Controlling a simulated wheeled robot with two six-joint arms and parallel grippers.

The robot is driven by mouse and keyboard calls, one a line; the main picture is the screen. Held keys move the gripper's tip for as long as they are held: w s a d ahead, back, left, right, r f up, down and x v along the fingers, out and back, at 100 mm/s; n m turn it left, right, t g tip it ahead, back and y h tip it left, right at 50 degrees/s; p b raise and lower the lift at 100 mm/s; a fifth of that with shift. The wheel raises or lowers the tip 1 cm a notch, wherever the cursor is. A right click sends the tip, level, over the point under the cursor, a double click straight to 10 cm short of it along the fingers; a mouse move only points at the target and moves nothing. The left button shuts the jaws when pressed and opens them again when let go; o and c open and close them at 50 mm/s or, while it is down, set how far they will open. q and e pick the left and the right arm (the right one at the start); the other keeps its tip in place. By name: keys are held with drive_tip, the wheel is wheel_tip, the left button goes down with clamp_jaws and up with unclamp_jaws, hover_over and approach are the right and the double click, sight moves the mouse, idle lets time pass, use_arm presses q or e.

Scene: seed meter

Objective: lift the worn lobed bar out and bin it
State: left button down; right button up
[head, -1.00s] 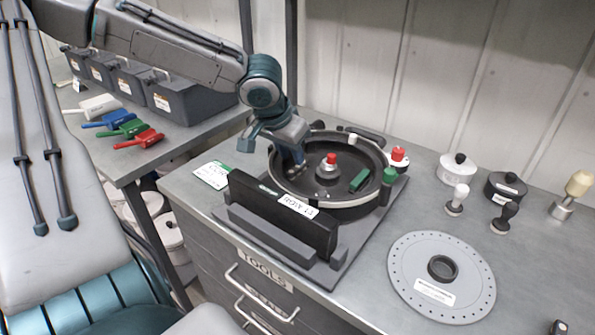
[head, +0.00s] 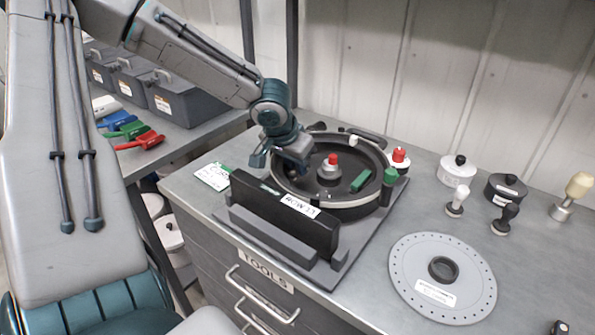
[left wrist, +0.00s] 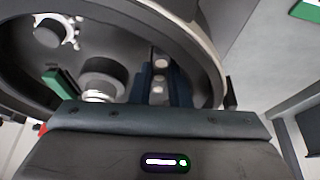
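The round dark seed meter housing (head: 345,208) stands on a grey base on the bench. It holds a red-topped hub (head: 331,168) and a green piece (head: 361,181). My left gripper (head: 297,168) reaches down inside the housing's left side. In the left wrist view the blue fingers (left wrist: 161,84) stand on either side of a narrow part with pale round spots (left wrist: 160,63), which looks like the lobed bar. The fingers look open around it; contact is not clear. In the head view my gripper hides this part. My right gripper is not in view.
A black upright plate (head: 275,213) stands in front of the housing. A perforated disc (head: 442,306) lies at right, with knobbed lids (head: 458,170) and small hand tools (head: 458,200) behind. Labelled grey boxes (head: 187,97) and coloured scoops (head: 140,140) are on the left bench; pale buckets (head: 170,234) sit below.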

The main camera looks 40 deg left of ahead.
use_arm(q)
drive_tip(key=shift+f, duration=0.1)
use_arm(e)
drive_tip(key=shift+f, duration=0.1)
